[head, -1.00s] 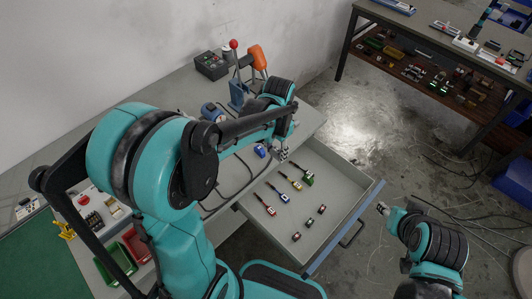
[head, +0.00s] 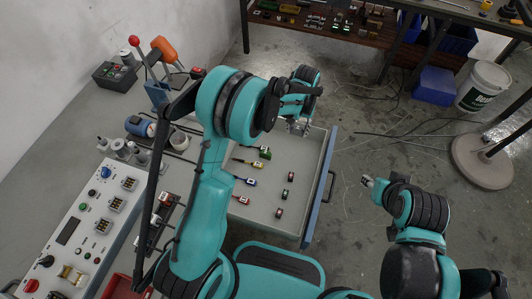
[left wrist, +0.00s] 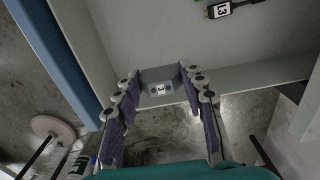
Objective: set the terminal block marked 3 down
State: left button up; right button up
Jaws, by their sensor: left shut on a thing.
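My left gripper (head: 298,128) is at the far side of the open drawer (head: 318,200), by its far wall. In the head view the block is too small to make out. My right gripper (head: 368,182) is outside the drawer, to its right; its jaws are too small to read.
The drawer holds green (head: 265,153), yellow (head: 248,162), blue (head: 245,181) and red (head: 240,199) tagged pieces. A control panel (head: 75,225) is at left. Drawer floor around the blocks is clear.

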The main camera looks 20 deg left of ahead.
pick_arm(q)
jog(key=b, duration=0.3)
send_over(272, 141)
notch_tip(272, 141, down, 6)
jog(key=shift+w, duration=0.1)
jog(key=shift+f+b, duration=1.1)
jog(key=shift+f, duration=0.85)
jog(key=shift+f, duration=0.25)
jog(key=o, duration=0.8)
jog(key=shift+o, duration=0.5)
jog(key=shift+r, duration=0.1)
